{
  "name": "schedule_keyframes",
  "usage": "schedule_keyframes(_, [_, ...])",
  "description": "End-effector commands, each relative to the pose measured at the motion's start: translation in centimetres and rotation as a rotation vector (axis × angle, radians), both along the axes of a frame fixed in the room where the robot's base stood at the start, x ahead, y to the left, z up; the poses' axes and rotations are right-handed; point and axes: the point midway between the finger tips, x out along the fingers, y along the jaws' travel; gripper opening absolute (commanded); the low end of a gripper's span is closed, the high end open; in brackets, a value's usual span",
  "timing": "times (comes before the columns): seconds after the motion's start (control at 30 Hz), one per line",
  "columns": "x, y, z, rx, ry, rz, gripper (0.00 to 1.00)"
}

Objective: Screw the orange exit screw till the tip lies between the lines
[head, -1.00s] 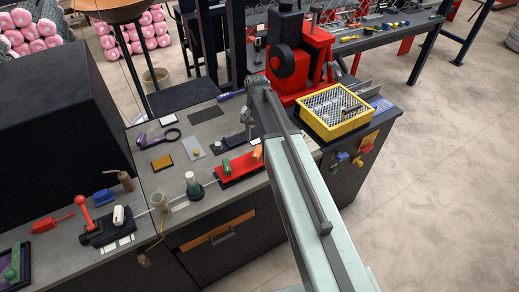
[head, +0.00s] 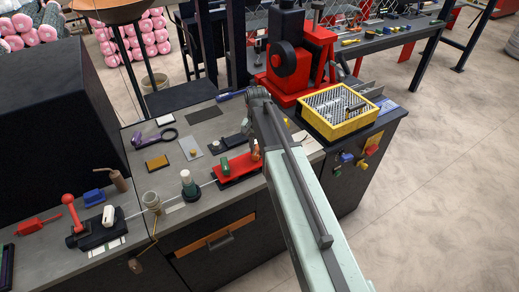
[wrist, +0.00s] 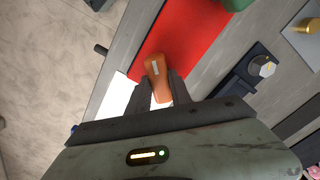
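The orange exit screw (wrist: 157,75) shows its knob in the wrist view, with a small pale mark near its top. In the head view the orange screw (head: 255,149) stands at the right end of the red base (head: 238,172), partly behind my arm. My gripper (wrist: 161,78) has one dark finger on each side of the knob. The fingers look close to it, but I cannot tell whether they press on it. The screw's tip and the lines are not discernible.
A green block (head: 225,166) sits on the red base. A dark green-and-white post (head: 188,182) stands left of it along a thin wire. A yellow crate (head: 329,126) and a red machine (head: 289,75) stand at the back right. A dark fixture (wrist: 262,70) lies beside the base.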

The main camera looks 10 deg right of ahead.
Motion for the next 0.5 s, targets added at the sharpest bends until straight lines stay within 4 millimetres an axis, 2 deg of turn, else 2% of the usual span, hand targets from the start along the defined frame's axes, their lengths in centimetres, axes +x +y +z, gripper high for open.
schedule_keyframes(0.23, [0.1, 0.13, 0.02, 0.003, -0.003, 0.047, 0.0])
schedule_keyframes(0.5, [0.13, 0.14, 0.02, 0.003, -0.004, 0.396, 0.0])
